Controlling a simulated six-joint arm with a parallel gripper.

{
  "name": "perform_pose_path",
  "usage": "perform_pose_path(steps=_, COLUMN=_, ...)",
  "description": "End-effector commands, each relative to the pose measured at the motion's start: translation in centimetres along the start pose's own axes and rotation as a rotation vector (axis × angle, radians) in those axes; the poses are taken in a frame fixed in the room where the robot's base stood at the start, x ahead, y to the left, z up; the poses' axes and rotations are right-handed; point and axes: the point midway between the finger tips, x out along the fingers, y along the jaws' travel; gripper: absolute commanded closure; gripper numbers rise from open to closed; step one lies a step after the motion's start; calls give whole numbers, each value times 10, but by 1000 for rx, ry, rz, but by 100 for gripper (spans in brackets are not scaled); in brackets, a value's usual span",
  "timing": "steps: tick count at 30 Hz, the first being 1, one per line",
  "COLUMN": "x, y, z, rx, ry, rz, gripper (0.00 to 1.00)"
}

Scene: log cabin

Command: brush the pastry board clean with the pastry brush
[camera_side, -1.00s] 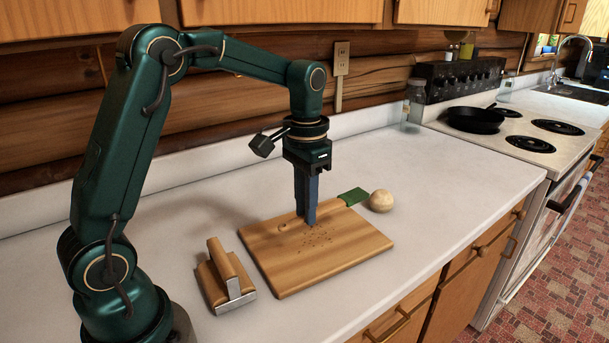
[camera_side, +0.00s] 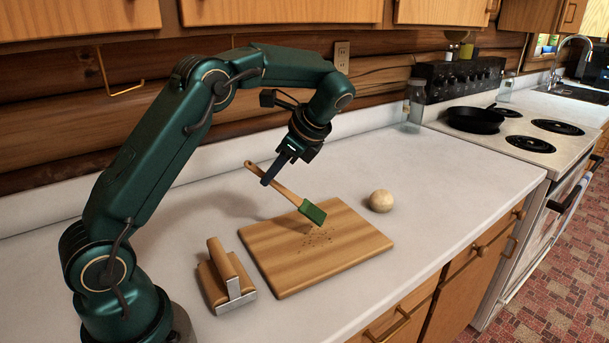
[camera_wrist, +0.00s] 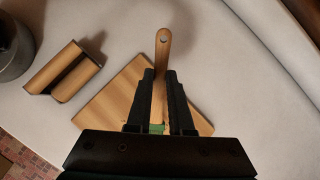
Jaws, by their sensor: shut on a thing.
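The pastry brush (camera_side: 288,194) has a wooden handle and a green head (camera_side: 312,212). My gripper (camera_side: 270,177) is shut on its handle and holds it tilted, head down to the right. The head is over the back part of the wooden pastry board (camera_side: 292,264), close to dark crumbs (camera_side: 318,238); I cannot tell whether it touches the board. In the wrist view the handle (camera_wrist: 163,45) passes between the two dark fingers (camera_wrist: 160,85), and the green head is mostly hidden by my gripper.
A wooden bench scraper (camera_side: 229,278) stands left of the board, and a dough ball (camera_side: 381,201) lies to its right. A glass jar (camera_side: 414,102) stands at the wall beside the stove with a black pan (camera_side: 474,119). The white counter (camera_side: 440,190) is clear towards the stove.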

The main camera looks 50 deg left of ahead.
Motion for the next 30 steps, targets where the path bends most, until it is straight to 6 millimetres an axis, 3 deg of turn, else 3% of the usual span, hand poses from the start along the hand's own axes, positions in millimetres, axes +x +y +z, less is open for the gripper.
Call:
perform_pose_path(steps=3, x=-18, y=-32, z=12, rx=208, ry=-106, rz=-223, gripper=100)
perform_pose_path(steps=6, x=-45, y=-57, z=12, rx=338, ry=-200, rz=-408, gripper=100)
perform_pose_path(steps=9, x=-70, y=-71, z=0, rx=408, ry=-290, rz=-557, gripper=100)
perform_pose_path(steps=12, x=-83, y=-72, z=-16, rx=429, ry=-369, rz=-652, gripper=100)
perform_pose_path(steps=21, x=-84, y=-68, z=-28, rx=399, ry=-489, rz=-745, gripper=100)
perform_pose_path(steps=30, x=-63, y=-64, z=-43, rx=398, ry=-491, rz=-743, gripper=100)
